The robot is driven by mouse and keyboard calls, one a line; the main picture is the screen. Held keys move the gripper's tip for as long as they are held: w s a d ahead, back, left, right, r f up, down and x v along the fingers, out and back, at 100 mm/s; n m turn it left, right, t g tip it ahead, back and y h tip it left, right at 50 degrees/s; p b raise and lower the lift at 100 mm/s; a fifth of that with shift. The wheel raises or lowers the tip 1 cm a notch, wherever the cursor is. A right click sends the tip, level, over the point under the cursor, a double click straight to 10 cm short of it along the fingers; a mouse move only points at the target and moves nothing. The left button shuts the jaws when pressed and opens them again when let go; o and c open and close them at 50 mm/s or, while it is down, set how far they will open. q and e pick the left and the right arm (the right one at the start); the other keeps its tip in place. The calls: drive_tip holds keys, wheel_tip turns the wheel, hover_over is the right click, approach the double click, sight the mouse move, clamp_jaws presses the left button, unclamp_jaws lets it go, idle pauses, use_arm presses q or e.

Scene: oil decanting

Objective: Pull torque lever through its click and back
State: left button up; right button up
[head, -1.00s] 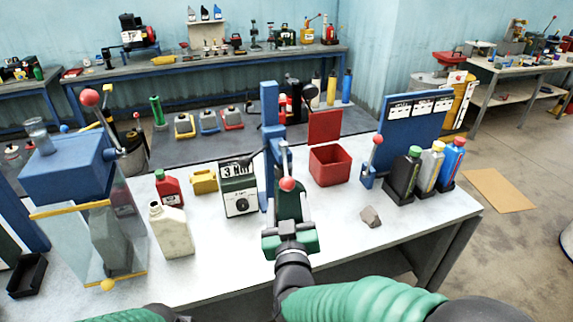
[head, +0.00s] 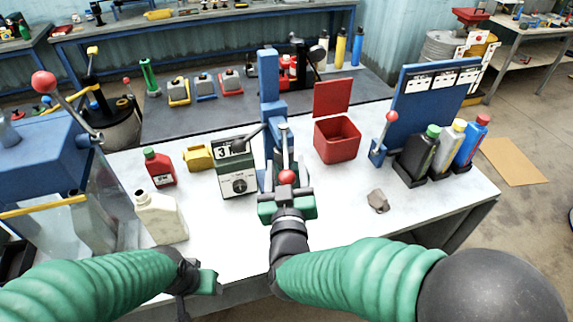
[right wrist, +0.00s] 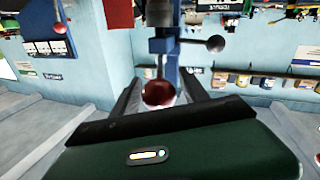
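A lever with a red ball knob (head: 287,177) stands at the blue column (head: 270,95) in the middle of the bench. My right gripper (head: 286,190) is right at this knob in the head view. In the right wrist view the red ball (right wrist: 158,93) lies between the two dark fingers (right wrist: 160,92), with a gap visible on each side. The fingers look open and not closed on it. My left gripper (head: 205,282) is low at the bench's front edge, away from the levers; its fingers cannot be made out.
A grey-green counter box (head: 236,170) stands just left of the lever. A red bin (head: 338,143), a smaller red-knobbed lever (head: 389,118) and several bottles (head: 418,152) stand to the right. A cream jug (head: 161,218) stands at left. A grey lump (head: 378,201) lies front right.

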drive_tip(key=shift+w+d+f, duration=0.1)
drive_tip(key=shift+w+f, duration=0.1)
drive_tip(key=shift+w, duration=0.1)
drive_tip(key=c, duration=0.7)
clamp_jaws()
